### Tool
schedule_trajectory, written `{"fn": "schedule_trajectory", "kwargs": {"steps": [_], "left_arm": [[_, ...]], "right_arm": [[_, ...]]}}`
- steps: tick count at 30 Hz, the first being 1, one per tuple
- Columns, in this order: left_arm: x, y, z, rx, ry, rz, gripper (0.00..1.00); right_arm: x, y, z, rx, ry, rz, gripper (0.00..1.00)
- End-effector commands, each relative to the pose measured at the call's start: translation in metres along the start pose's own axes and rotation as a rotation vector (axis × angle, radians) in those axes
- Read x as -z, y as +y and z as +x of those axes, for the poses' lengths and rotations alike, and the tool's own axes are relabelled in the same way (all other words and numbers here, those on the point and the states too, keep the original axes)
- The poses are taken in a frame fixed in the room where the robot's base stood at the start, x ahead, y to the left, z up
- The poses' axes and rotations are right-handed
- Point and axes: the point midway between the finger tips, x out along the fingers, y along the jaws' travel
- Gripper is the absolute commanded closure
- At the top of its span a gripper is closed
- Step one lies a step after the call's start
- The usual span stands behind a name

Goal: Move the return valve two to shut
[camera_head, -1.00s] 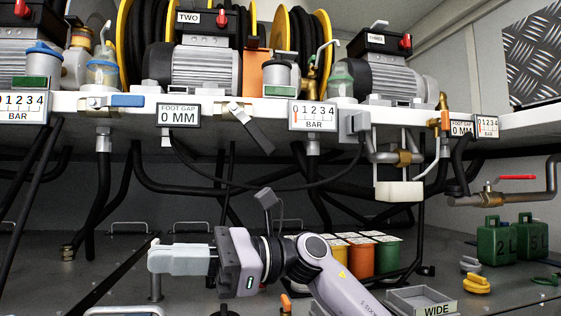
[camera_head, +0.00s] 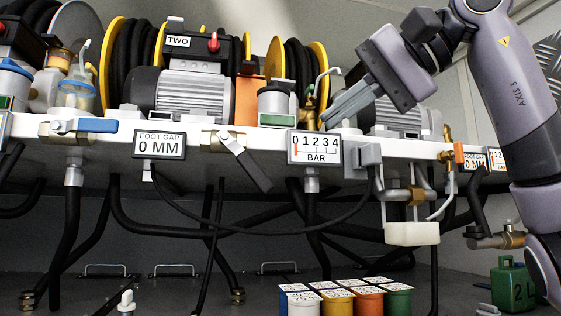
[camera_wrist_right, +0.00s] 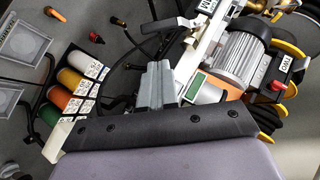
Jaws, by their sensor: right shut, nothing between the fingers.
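My right gripper (camera_head: 328,118) is shut and empty. Its tips are beside the gauge sign and a brass valve (camera_head: 309,105) with a thin silver lever, right of the motor labelled TWO (camera_head: 185,93). I cannot tell whether they touch anything. Another valve on the shelf edge below motor two has a dark lever (camera_head: 245,160) slanting down to the right. No label naming return valve two is readable. In the right wrist view the shut fingers (camera_wrist_right: 156,72) point toward the shelf edge, with the dark lever (camera_wrist_right: 172,25) beyond. My left gripper is out of view.
A blue-handled valve (camera_head: 82,126) sits on the shelf edge at left. The gauge sign (camera_head: 315,147), hanging hoses and a pale block (camera_head: 412,233) crowd the right. Coloured canisters (camera_head: 345,300) stand below. Open air lies in front of the shelf.

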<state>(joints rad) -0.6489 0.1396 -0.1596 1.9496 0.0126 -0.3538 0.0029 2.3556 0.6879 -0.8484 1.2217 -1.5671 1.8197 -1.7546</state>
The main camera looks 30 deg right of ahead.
Motion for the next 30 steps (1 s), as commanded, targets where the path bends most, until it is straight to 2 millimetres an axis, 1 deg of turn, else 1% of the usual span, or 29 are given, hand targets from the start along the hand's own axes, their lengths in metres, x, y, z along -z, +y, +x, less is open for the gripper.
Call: {"fn": "schedule_trajectory", "kwargs": {"steps": [1,3,5,8,11,13,21,23,27,30], "left_arm": [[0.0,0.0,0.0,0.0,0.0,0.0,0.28],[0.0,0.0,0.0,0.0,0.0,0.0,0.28],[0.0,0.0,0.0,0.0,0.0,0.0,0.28],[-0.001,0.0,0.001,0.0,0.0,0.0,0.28],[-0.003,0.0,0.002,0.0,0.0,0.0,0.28],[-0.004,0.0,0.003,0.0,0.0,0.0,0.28],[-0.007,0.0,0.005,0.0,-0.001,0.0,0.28],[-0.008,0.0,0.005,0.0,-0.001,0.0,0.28],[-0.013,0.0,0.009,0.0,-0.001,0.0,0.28],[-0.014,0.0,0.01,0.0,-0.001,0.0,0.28]], "right_arm": [[0.003,0.001,-0.014,-0.006,0.032,-0.013,1.0],[0.005,0.003,-0.025,-0.016,0.057,-0.024,1.0],[0.007,0.004,-0.029,-0.022,0.07,-0.029,1.0],[0.008,0.005,-0.026,-0.026,0.075,-0.032,1.0],[0.008,0.005,-0.013,-0.027,0.073,-0.032,1.0],[0.009,0.006,0.0,-0.027,0.072,-0.032,1.0],[0.013,0.006,0.058,-0.026,0.071,-0.031,1.0],[0.014,0.007,0.07,-0.025,0.071,-0.031,1.0],[-0.001,0.008,0.086,-0.023,0.072,-0.035,1.0],[-0.008,0.007,0.094,-0.022,0.073,-0.034,1.0]]}}
